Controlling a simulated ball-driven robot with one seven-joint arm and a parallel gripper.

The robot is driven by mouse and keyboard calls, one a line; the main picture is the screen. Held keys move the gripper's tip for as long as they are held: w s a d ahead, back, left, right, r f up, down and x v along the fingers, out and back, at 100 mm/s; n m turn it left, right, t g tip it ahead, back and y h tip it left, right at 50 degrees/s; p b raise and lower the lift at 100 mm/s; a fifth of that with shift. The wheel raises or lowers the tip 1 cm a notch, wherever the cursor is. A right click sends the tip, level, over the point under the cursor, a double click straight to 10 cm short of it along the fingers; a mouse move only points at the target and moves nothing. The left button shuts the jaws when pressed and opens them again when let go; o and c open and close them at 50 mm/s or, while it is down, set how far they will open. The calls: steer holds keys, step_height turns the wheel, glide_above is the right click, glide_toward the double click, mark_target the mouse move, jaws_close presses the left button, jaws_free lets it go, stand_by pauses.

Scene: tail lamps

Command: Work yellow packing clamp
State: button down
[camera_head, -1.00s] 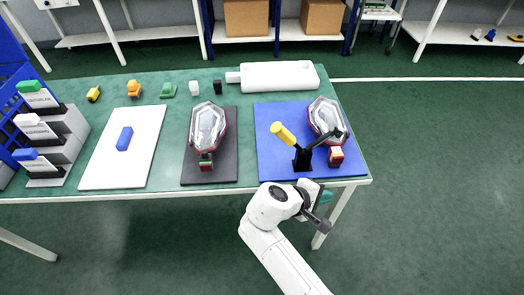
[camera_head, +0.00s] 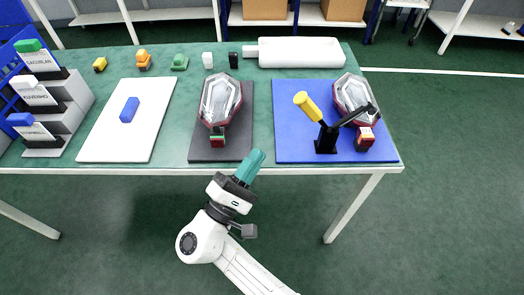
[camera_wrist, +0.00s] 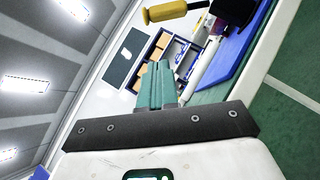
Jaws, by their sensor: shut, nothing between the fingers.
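The packing clamp with a yellow handle (camera_head: 307,106) and black base (camera_head: 326,140) stands on the blue mat (camera_head: 288,147) at the right of the table. Its yellow handle is tilted up to the left, and its black arm reaches right towards a tail lamp (camera_head: 353,95). My gripper (camera_head: 256,157) has teal fingers that are shut and empty. It is at the table's front edge, left of the clamp and apart from it. In the wrist view the fingers (camera_wrist: 157,72) are together.
A second tail lamp (camera_head: 220,101) lies on the dark mat (camera_head: 238,119). A white board (camera_head: 155,105) holds a blue block (camera_head: 130,109). Labelled steps (camera_head: 66,103) are at left.

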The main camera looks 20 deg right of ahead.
mark_target(310, 103)
steer(key=w+d+r+p, duration=0.1)
steer(key=w+d+r, duration=0.2)
steer(key=d+r, duration=0.3)
steer(key=shift+d+p, duration=0.3)
steer(key=shift+d, duration=1.25)
steer(key=shift+d+r+m+g, duration=0.15)
steer(key=shift+r+m+g, duration=0.2)
steer(key=shift+m+g, duration=0.15)
steer(key=shift+s+d+r+m+g+p, duration=0.15)
steer(key=shift+d+r+m+g+p, duration=0.15)
steer(key=shift+r+m+g+p, duration=0.4)
steer(key=shift+s+d+r+m+g+y+p, duration=0.2)
steer(key=shift+d+r+m+g+y+p, duration=0.35)
steer(key=shift+m, duration=0.55)
steer(key=shift+s+d+r+m+g+y+p, duration=0.2)
steer(key=shift+d+r+m+g+y+p, duration=0.25)
steer(key=shift+d+m+y, duration=0.2)
steer(key=shift+s+d+r+m+g+y+p, duration=0.2)
steer(key=shift+d+r+m+g+y+p, duration=0.1)
steer(key=shift+d+m+y+p, duration=0.35)
